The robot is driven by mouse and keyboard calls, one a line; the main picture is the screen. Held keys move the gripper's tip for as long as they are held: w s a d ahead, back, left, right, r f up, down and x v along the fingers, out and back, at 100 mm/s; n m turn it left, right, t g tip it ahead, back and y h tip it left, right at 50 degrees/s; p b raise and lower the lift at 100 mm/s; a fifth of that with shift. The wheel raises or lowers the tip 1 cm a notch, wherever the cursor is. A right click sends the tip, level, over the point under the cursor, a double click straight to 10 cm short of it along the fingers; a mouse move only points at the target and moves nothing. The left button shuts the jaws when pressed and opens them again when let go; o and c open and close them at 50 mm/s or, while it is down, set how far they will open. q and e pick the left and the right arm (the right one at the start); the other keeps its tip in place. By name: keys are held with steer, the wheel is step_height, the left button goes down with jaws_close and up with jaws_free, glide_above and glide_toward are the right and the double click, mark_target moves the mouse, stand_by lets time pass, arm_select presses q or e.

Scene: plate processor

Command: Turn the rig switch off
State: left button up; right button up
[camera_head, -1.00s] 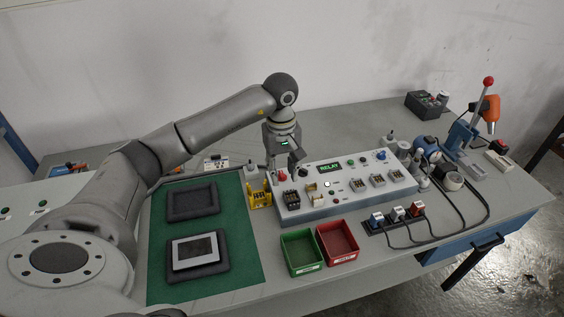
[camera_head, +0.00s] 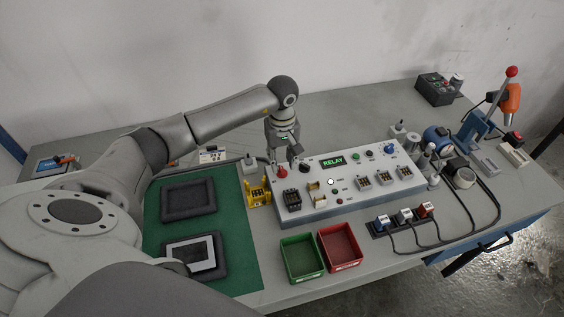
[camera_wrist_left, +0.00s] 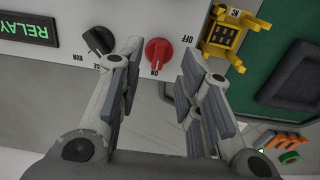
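The rig is a white sloped panel (camera_head: 318,212) with a green-lit RELAY display (camera_head: 333,161). Its red rotary knob (camera_head: 281,174) is at the panel's left end. My left gripper (camera_head: 286,162) is above that end of the panel. In the left wrist view its fingers (camera_wrist_left: 162,58) are spread, one on each side of the knob, with gaps showing. Contact is not visible. My right gripper is not in view.
A black knob (camera_wrist_left: 100,40) is close beside one finger. A yellow holder (camera_head: 257,192) stands left of the panel. Green (camera_head: 301,258) and red (camera_head: 340,247) bins sit in front. A green mat (camera_head: 236,245) lies left; cables run at the right.

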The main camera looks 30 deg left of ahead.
mark_target(282, 170)
arm_select(q)
step_height(282, 170, down, 3)
steer(key=shift+w+a+f, duration=0.1)
steer(key=shift+w, duration=0.05)
steer(key=shift+f+p, duration=0.15)
steer(key=shift+p, duration=0.15)
steer(key=shift+c, duration=1.1)
steer(key=c, duration=0.5)
jaws_close()
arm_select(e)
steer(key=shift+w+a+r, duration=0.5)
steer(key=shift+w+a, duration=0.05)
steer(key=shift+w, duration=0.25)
